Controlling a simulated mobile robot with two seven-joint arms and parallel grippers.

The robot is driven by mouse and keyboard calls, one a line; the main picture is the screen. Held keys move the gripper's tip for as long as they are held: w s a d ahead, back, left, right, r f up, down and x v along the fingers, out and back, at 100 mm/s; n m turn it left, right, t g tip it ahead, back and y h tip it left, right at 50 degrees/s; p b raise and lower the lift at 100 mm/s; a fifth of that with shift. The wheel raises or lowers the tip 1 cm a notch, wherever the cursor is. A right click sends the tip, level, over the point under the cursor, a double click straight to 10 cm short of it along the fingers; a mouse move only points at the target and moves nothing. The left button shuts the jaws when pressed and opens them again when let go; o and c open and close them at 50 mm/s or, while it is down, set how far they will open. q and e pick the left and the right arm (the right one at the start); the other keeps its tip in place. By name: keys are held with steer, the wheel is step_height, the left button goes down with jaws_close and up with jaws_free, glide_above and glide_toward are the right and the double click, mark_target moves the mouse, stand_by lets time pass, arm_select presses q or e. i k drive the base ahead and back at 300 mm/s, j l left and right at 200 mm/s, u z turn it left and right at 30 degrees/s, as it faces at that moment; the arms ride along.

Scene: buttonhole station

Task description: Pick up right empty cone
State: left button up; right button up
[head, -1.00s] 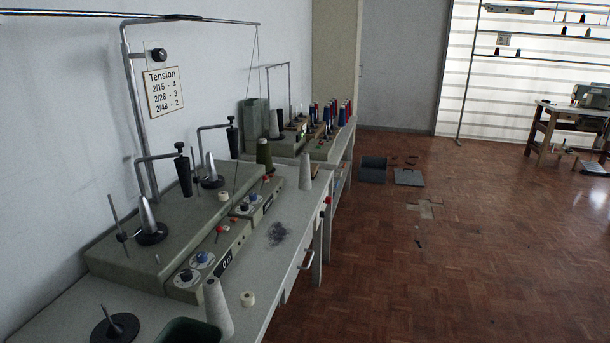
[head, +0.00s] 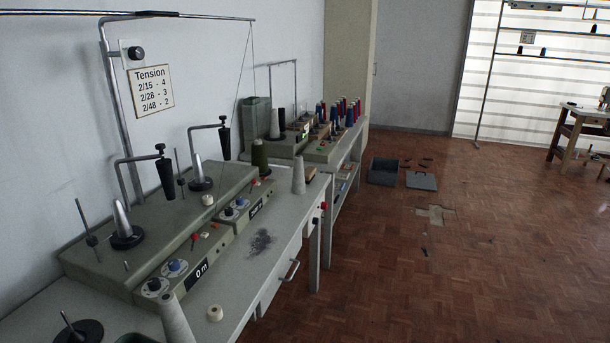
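Neither of my grippers is in view. Two bare grey cones stand on dark round bases on the winding machine (head: 160,245): a nearer left one (head: 121,219) and a farther right one (head: 197,173). A black tapered piece hangs from a bent arm beside each: the left (head: 165,180) and the right (head: 223,144). A pale cone (head: 298,177) stands upright toward the table's right edge. Another pale cone (head: 175,319) stands at the near front, cut off by the bottom edge. I cannot tell whether these two pale cones carry thread.
A dark olive cone (head: 260,155) stands behind the machine's front boxes. Dark tangled thread (head: 260,242) and a small white spool (head: 214,313) lie on the table (head: 238,288).

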mark_target(299, 188)
steer(key=i+l+u, duration=0.1)
steer(key=i+l, duration=0.3)
steer(key=l, duration=0.25)
steer(key=i+l+u, duration=0.15)
steer(key=l, duration=0.2)
steer(key=i+l+u, duration=0.15)
steer(key=i+l, duration=0.25)
steer(key=i+l+u, duration=0.15)
steer(key=i+l, duration=0.25)
steer(key=l, duration=0.15)
